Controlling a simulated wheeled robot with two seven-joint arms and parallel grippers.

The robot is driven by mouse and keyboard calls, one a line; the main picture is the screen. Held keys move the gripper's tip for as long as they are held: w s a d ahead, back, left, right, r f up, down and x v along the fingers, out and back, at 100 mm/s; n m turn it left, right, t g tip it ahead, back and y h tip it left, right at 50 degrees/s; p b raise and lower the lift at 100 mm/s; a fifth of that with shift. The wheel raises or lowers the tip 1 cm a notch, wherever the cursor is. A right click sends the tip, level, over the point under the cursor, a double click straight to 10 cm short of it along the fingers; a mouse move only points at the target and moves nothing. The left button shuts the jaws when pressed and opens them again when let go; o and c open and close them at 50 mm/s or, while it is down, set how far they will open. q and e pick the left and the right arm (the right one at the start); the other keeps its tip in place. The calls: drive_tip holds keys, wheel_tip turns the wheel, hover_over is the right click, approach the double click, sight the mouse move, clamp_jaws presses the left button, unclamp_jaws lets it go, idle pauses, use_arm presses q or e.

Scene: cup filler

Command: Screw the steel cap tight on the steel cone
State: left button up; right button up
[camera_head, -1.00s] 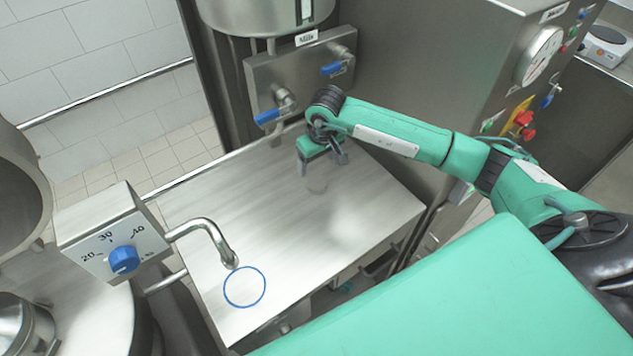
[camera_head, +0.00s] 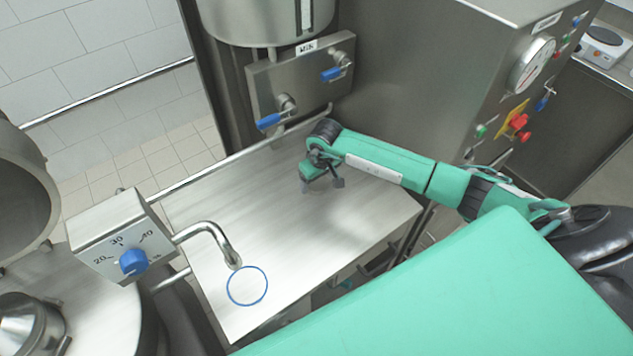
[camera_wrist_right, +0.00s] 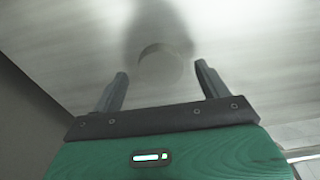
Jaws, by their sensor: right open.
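My right gripper (camera_head: 321,186) points down close above the steel table, at its far right part. In the right wrist view its two fingers (camera_wrist_right: 162,70) stand apart with a gap between them. A low round steel piece (camera_wrist_right: 160,64), perhaps the cap, sits on the table between or just beyond the fingertips; I see no grip on it. In the head view this piece is mostly hidden by the gripper. A steel part with a cone-like top (camera_head: 18,326) shows at the lower left edge, cut off by the frame; I cannot tell whether it is the cone. My left gripper is not in view.
The steel table (camera_head: 270,225) is mostly bare, with a blue ring mark (camera_head: 247,286) under a curved spout (camera_head: 215,236). A dial box (camera_head: 120,240) stands left. Blue-handled taps (camera_head: 270,120) hang behind the gripper, and a steel cabinet (camera_head: 430,90) stands at the right.

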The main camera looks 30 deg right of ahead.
sight(317, 185)
drive_tip(key=shift+w+f, duration=0.15)
drive_tip(key=shift+f, duration=0.65)
drive_tip(key=c, duration=1.1)
drive_tip(key=shift+r, duration=0.15)
drive_tip(key=shift+r, duration=0.55)
wheel_tip(317, 185, up, 19)
drive_tip(key=b, duration=0.5)
drive_tip(key=shift+f, duration=0.15)
